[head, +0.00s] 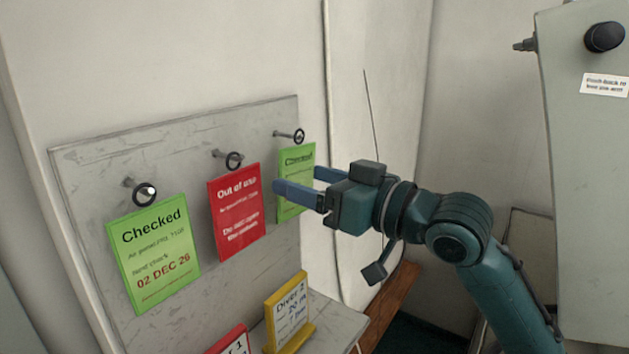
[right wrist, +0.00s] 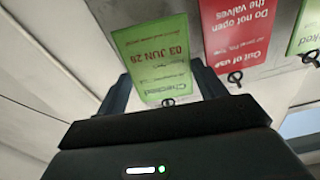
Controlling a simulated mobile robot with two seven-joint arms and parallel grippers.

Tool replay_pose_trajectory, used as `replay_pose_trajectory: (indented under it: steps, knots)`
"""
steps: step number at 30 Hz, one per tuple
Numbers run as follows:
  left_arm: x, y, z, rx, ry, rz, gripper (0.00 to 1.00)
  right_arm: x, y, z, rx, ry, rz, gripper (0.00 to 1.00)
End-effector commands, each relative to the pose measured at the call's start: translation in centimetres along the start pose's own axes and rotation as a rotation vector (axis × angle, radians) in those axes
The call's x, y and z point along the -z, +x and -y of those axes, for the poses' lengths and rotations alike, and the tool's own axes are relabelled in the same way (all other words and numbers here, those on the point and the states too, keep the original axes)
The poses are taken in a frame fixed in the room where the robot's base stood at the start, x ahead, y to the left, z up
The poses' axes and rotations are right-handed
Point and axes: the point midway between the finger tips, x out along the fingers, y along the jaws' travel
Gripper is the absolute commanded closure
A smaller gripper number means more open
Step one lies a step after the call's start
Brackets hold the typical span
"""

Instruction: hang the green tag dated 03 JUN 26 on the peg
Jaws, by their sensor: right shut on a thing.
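The green "Checked" tag (head: 297,162) is between the fingers of my right gripper (head: 296,179), which is shut on its side edges. In the right wrist view the tag (right wrist: 153,58) appears upside down and reads 03 JUN 26. It hangs upright in front of the grey board, with its black ring (head: 299,136) above it. The peg (head: 283,134) at the board's right end points at the ring. The ring is at the peg's tip; I cannot tell whether it is around the peg. My left gripper is not in view.
A red "Out of use" tag (head: 234,212) and a green tag dated 02 DEC 26 (head: 153,252) hang on pegs further left on the board (head: 90,160). Below are a yellow Diver 2 sign (head: 287,310) and a red sign (head: 229,342). A grey panel (head: 585,150) stands right.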

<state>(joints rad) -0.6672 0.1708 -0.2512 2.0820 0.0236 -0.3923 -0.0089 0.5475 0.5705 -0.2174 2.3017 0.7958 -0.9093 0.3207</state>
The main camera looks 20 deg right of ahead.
Motion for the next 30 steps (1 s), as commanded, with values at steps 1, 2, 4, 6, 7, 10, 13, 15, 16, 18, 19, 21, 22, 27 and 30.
replay_pose_trajectory:
  steps: [1,2,4,6,7,10,13,15,16,18,19,21,22,27,30]
  knots:
    - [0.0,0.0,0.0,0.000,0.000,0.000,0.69,0.0,0.0,0.0,0.000,0.000,-0.001,0.52]
    - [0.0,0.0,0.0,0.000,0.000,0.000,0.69,0.0,0.0,0.0,0.000,0.000,-0.001,0.52]
    - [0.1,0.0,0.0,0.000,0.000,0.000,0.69,0.1,0.0,0.0,0.000,0.000,-0.001,0.52]
    - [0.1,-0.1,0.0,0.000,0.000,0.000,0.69,0.1,0.1,0.0,0.000,0.000,-0.001,0.52]
    - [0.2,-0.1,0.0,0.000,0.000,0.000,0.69,0.1,0.2,0.0,0.000,0.000,-0.001,0.52]
    - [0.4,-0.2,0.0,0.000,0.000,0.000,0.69,0.1,0.4,0.0,0.000,0.000,-0.001,0.52]
    - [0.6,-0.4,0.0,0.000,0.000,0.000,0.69,0.1,0.7,0.1,0.001,0.000,0.000,0.52]
    - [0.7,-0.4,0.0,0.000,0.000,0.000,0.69,0.1,0.9,0.1,0.001,0.000,0.000,0.52]
    - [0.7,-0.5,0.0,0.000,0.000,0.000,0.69,0.1,0.9,0.1,0.001,0.000,0.000,0.52]
    - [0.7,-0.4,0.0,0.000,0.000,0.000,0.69,0.0,1.0,0.0,0.001,0.000,0.000,0.52]
    - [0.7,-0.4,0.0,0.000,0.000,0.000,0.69,0.0,1.0,0.0,0.001,0.000,0.000,0.52]
    - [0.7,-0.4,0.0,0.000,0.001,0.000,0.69,0.0,1.0,0.0,0.001,0.000,0.000,0.52]
    - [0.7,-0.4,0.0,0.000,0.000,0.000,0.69,0.0,1.0,0.0,0.001,0.000,0.000,0.52]
    - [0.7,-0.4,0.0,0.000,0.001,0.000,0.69,0.0,1.0,0.0,0.000,0.000,0.000,0.52]
    - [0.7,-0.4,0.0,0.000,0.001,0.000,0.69,0.0,1.0,0.0,0.000,0.000,0.000,0.52]
